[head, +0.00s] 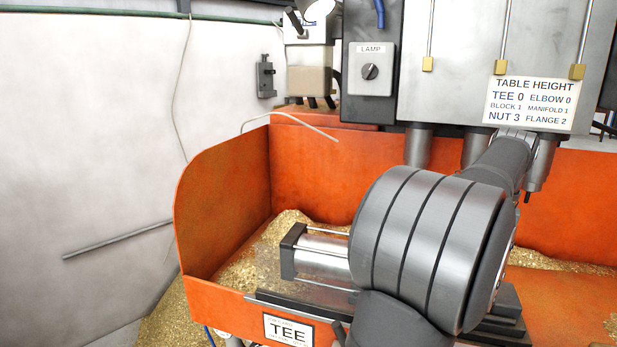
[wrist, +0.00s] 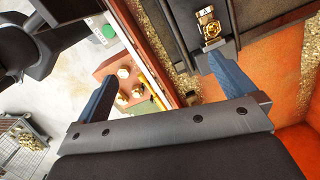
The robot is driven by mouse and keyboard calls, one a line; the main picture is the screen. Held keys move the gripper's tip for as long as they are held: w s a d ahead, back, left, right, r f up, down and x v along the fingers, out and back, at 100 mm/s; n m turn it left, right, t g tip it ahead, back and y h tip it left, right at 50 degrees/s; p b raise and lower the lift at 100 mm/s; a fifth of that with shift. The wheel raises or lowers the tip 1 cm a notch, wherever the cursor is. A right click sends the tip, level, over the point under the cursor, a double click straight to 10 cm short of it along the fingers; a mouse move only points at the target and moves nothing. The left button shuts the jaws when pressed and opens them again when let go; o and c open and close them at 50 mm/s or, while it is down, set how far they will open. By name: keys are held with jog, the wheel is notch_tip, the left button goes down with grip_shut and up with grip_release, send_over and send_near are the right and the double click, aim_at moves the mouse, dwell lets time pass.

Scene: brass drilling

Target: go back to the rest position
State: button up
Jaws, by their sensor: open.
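My gripper (wrist: 160,72) shows in the wrist view with its two blue fingers spread wide apart. It is open and nothing is between the fingers. A brass part (wrist: 209,24) sits in a dark fixture near the top of the wrist view, beyond the right finger and apart from it. In the head view my grey arm crosses the right half in front of the machine, and the gripper cannot be made out there.
An orange chip tray (head: 225,210) with brass chips surrounds the machine bed. A clamp cylinder (head: 322,256) lies left of my arm. A drilling head (head: 460,60) stands above. In the wrist view, a red surface (wrist: 108,70) carries brass parts, and a wire basket (wrist: 22,155) stands lower left.

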jog(key=s+a+f+n+t, duration=0.1)
jog(key=s+a+f+n, duration=0.1)
jog(key=s+a+f, duration=0.35)
jog(key=s+a+f+n, duration=0.1)
jog(key=s+a+f, duration=0.1)
jog(key=s+a, duration=0.5)
jog(key=a+f+n+h, duration=0.2)
jog(key=a+n, duration=0.3)
jog(key=n, duration=1.1)
jog(key=shift+s+a+g+h, duration=0.3)
jog(key=shift+s+g+h, duration=0.15)
jog(key=shift+h, duration=0.45)
